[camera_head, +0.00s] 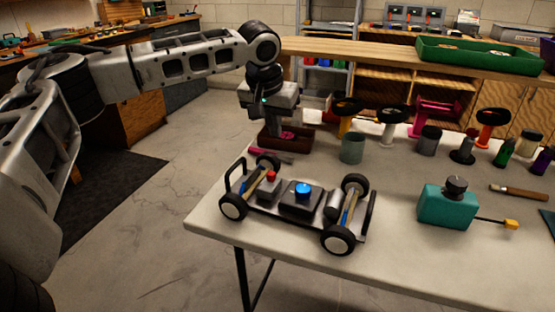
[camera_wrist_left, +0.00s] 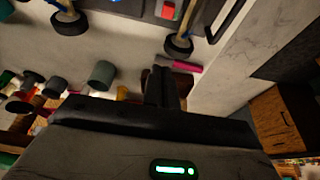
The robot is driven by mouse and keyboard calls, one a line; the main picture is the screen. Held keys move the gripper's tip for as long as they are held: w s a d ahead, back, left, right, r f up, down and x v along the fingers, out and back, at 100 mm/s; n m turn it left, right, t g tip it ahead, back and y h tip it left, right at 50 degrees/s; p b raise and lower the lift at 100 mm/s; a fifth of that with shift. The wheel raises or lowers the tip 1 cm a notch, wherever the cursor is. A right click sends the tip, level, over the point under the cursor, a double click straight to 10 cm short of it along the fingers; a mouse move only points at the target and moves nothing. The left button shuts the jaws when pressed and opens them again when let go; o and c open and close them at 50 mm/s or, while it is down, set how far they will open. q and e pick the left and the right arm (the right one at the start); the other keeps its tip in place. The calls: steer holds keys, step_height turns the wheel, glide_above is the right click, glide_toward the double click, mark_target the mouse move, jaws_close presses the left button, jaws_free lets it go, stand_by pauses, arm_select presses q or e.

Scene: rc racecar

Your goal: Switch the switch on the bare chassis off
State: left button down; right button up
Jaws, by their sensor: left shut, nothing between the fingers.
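The bare chassis (camera_head: 262,212) stands on its wheels near the table's left front corner. It carries a dark box with a small red switch (camera_head: 271,175) and a dark box with a blue round knob (camera_head: 303,188). I cannot tell the switch's position. My left gripper (camera_head: 276,135) points down behind the chassis, above a dark red tray, apart from the chassis. Its fingers (camera_wrist_left: 164,75) are together and empty. In the left wrist view, the red switch (camera_wrist_left: 168,11) shows at the top edge and the chassis is partly cut off. My right gripper is out of view.
The dark red tray (camera_head: 299,146) and a grey-green cup (camera_head: 352,149) stand behind the chassis. A pink object (camera_wrist_left: 187,66) lies by the tray. A teal box (camera_head: 446,208) is at right; several wheels and containers stand behind it. Bare tabletop surrounds the chassis.

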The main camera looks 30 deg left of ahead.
mark_target(271, 177)
arm_select(q)
steer(key=b+x, duration=0.1)
steer(key=x, duration=0.8)
steer(key=shift+w+f+b, duration=0.1)
steer(key=shift+f+b, duration=0.2)
steer(key=shift+b, duration=0.05)
steer(key=shift+f, duration=0.25)
steer(key=s, duration=0.3)
steer(key=shift+d+r, duration=0.1)
steer(key=shift+d, duration=0.1)
steer(key=shift+s+d, duration=0.1)
steer(key=shift+s, duration=0.2)
